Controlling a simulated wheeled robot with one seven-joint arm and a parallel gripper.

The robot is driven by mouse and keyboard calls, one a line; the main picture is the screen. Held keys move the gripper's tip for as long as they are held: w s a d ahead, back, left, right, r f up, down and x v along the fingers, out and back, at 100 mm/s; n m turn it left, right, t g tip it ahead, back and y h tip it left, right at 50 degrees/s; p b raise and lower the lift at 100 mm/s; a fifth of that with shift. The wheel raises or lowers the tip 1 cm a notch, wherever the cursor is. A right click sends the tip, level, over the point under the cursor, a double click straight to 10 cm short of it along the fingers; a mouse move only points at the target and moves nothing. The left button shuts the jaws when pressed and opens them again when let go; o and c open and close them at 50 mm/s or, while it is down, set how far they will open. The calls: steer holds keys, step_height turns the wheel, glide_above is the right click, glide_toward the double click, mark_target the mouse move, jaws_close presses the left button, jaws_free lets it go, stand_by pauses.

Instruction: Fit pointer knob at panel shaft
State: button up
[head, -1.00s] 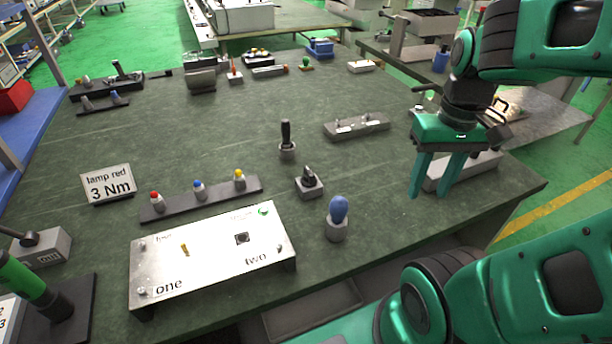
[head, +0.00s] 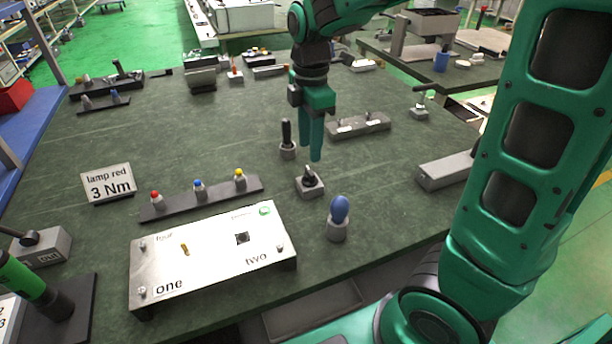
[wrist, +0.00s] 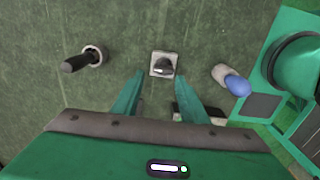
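The black pointer knob (head: 309,177) sits on a small grey block (head: 309,190) in the middle of the table; it shows in the wrist view (wrist: 163,66) just beyond my fingertips. My gripper (head: 311,155) is above the knob, fingers pointing down. In the wrist view my gripper (wrist: 159,76) is open and empty, its two fingers apart with the knob beyond the gap. The white panel (head: 205,270) stands at the front, marked "one" and "two". A thin brass shaft (head: 184,249) stands on its left part, and a dark square (head: 242,238) is on its right part.
A blue-topped knob on a grey stand (head: 337,228) is right of the pointer knob. A black-handled piece (head: 287,145) stands behind it. A strip with coloured lamps (head: 215,199) lies to the left. A grey block (head: 447,171) is to the right.

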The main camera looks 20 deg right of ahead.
mark_target(309, 170)
steer(key=shift+s+a+f, duration=0.1)
steer(key=shift+s+f, duration=0.05)
steer(key=shift+f, duration=1.8)
steer(key=shift+s+a+f, duration=0.1)
steer(key=shift+s+f, duration=0.05)
steer(key=shift+f, duration=1.75)
steer(key=shift+c, duration=0.6)
steer(key=c, duration=0.6)
